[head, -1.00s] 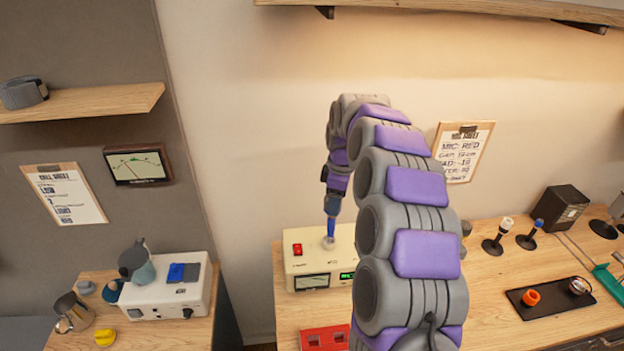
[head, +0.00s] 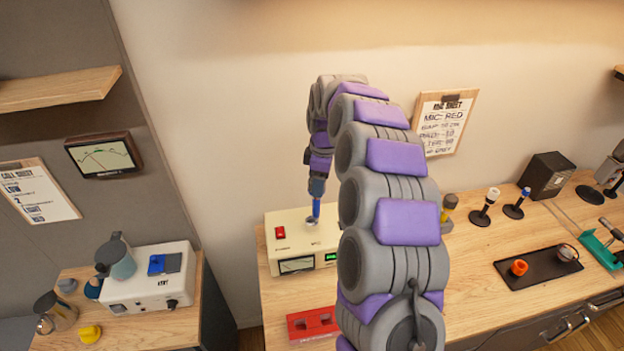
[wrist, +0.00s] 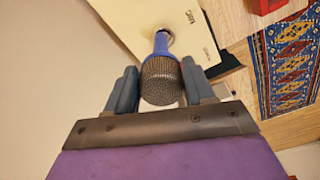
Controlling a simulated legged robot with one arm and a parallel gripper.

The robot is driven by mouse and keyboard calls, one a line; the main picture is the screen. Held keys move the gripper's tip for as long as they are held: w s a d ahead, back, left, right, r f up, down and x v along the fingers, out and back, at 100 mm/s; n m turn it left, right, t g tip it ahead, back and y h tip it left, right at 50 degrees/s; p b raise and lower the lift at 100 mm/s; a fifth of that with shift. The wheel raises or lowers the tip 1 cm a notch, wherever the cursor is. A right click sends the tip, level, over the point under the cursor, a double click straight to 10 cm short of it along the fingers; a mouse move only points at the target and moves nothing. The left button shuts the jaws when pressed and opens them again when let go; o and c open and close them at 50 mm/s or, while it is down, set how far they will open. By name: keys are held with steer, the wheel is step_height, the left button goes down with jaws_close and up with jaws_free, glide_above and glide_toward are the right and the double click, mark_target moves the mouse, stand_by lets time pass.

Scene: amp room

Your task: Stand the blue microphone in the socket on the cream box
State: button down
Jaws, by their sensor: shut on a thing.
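The blue microphone (head: 316,208) points downward below my gripper (head: 317,196), over the cream box (head: 290,245). In the wrist view my gripper (wrist: 160,92) is shut on the microphone's grey mesh head (wrist: 160,82), with a finger on each side. The blue body (wrist: 161,46) extends away to the round metal socket (wrist: 168,37) on the cream box (wrist: 140,14). The microphone's far end meets or overlaps the socket. I cannot tell how deep it sits. In the head view the socket (head: 312,221) is right under the microphone.
A red box (head: 312,325) lies in front of the cream box. To the right are dark stands (head: 482,218) with small microphones, a black speaker (head: 548,175) and a black tray (head: 540,268). A white box (head: 150,284) stands on the separate left table. A patterned rug (wrist: 290,58) shows below.

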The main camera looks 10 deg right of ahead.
mark_target(310, 193)
steer(key=shift+d+f, duration=0.2)
steer(key=shift+f, duration=0.4)
steer(key=a, duration=0.1)
steer(key=a+f, duration=0.1)
steer(key=a, duration=0.1)
steer(key=shift+f, duration=0.2)
steer(key=shift+a+f, duration=0.1)
steer(key=shift+f, duration=0.45)
steer(key=shift+d+f+b, duration=0.15)
steer(key=shift+d+f, duration=0.05)
steer(key=shift+d, duration=0.25)
steer(key=shift+d+f+b, duration=0.15)
steer(key=shift+d+f, duration=0.05)
steer(key=shift+d, duration=0.25)
steer(key=c, duration=0.6)
jaws_free()
steer(key=shift+a, duration=0.3)
steer(key=shift+o, duration=1.4)
steer(key=shift+d, duration=0.1)
